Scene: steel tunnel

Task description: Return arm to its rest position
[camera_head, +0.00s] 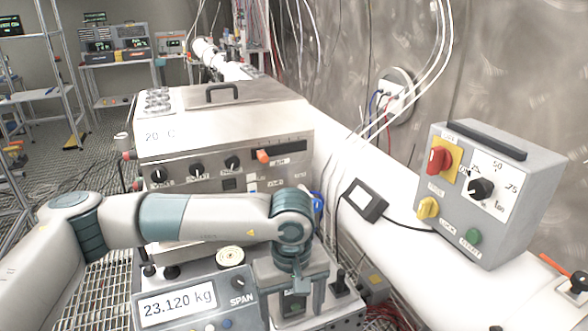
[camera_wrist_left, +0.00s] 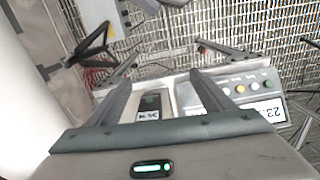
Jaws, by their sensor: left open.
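My left arm comes in from the left and bends down at the wrist. My left gripper (camera_head: 292,296) points down beside the scale's display at the lower middle. In the left wrist view its two fingers are spread apart, and the gripper (camera_wrist_left: 160,92) is open. A dark block (camera_wrist_left: 151,103) with a small marking shows between the fingers, on or over a pale surface beside the display; I cannot tell whether the fingers touch it. The scale (camera_head: 195,300) reads 23.120 kg. My right gripper is in neither view.
A steel cabinet (camera_head: 222,122) with knobs and a top handle stands behind my forearm. A grey control box (camera_head: 488,205) with a red switch sits on the white pipe (camera_head: 440,265) at right. A small black-framed display (camera_head: 362,199) is near the wrist. Metal grating (camera_wrist_left: 260,40) shows below.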

